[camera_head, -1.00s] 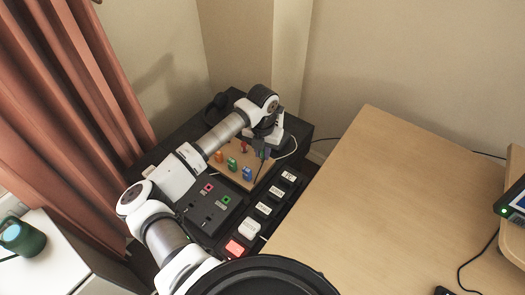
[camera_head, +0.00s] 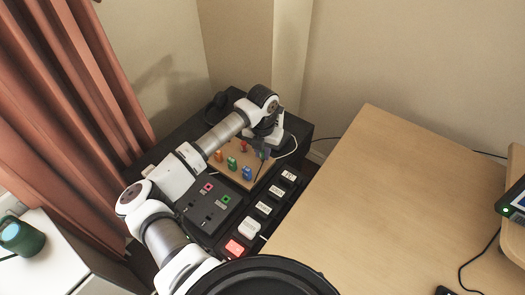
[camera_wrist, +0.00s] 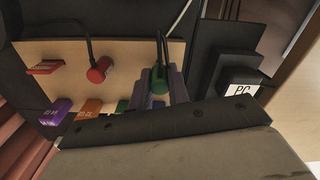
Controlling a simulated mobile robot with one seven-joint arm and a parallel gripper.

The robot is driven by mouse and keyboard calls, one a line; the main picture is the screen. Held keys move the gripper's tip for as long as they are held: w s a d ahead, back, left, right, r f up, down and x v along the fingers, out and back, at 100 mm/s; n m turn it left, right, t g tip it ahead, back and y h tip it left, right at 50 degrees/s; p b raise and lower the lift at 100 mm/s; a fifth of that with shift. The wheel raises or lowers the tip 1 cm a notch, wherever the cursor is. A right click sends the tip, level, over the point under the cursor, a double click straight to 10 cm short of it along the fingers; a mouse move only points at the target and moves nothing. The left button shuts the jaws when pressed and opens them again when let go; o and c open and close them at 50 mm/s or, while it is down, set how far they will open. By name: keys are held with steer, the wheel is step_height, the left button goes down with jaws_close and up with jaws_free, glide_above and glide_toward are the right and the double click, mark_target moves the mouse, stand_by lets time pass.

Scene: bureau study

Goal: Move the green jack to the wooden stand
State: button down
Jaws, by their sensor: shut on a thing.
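The green jack (camera_wrist: 158,86), with a black cable running up from it, is held between the grey-violet fingers of my gripper (camera_wrist: 163,78) in the wrist view. My gripper is shut on it. The jack appears in front of the right part of the wooden stand (camera_wrist: 133,50); I cannot tell whether it touches the stand. In the head view the stand (camera_head: 225,172) lies on the dark cabinet, and my gripper (camera_head: 262,153) is over its right end, with the jack mostly hidden by the arm. A red jack (camera_wrist: 98,70) is on the stand.
Purple (camera_wrist: 54,113), orange (camera_wrist: 88,108) and green tags line the stand's edge, with a red tag (camera_wrist: 44,67) opposite. A black socket panel (camera_head: 207,211) and a strip of labelled switches (camera_head: 263,208) are in front. The large desk (camera_head: 390,190) stands close on the right.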

steer(key=shift+f+b, duration=0.7)
steer(key=shift+f, duration=0.15)
stand_by(0.6)
steer(key=c, duration=1.3)
jaws_free()
steer(key=shift+o, duration=0.2)
